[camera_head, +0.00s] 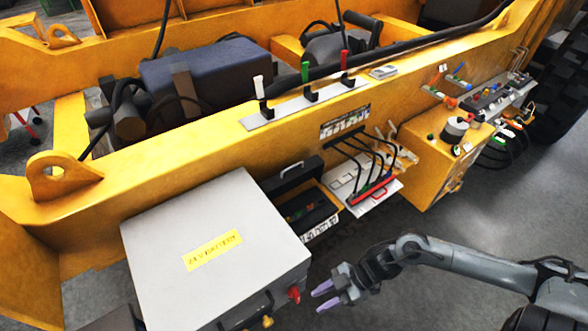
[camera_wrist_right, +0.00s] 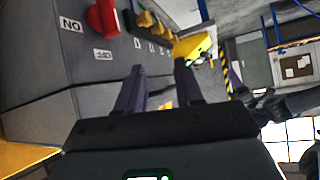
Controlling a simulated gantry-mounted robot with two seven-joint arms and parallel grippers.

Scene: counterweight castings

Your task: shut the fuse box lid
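The fuse box (camera_head: 320,229) is a small black box on the side of the yellow frame, just right of the large grey box. Its lid (camera_head: 288,174), dark with a handle, stands raised at the back, so the box is open. Small coloured parts show dimly inside. My right gripper (camera_head: 325,297) has purple fingertips, which are apart with nothing between them. It is below the fuse box in the picture, apart from it. The open fingers also show in the right wrist view (camera_wrist_right: 158,90). My left gripper is not in view.
A grey battery box (camera_head: 160,240) with a yellow label and a red knob (camera_head: 294,294) stands left of my right gripper. A panel with black cables (camera_head: 385,190) is right of the fuse box. A yellow cabinet (camera_head: 425,150) stands farther right. Grey floor (camera_head: 500,210) is clear.

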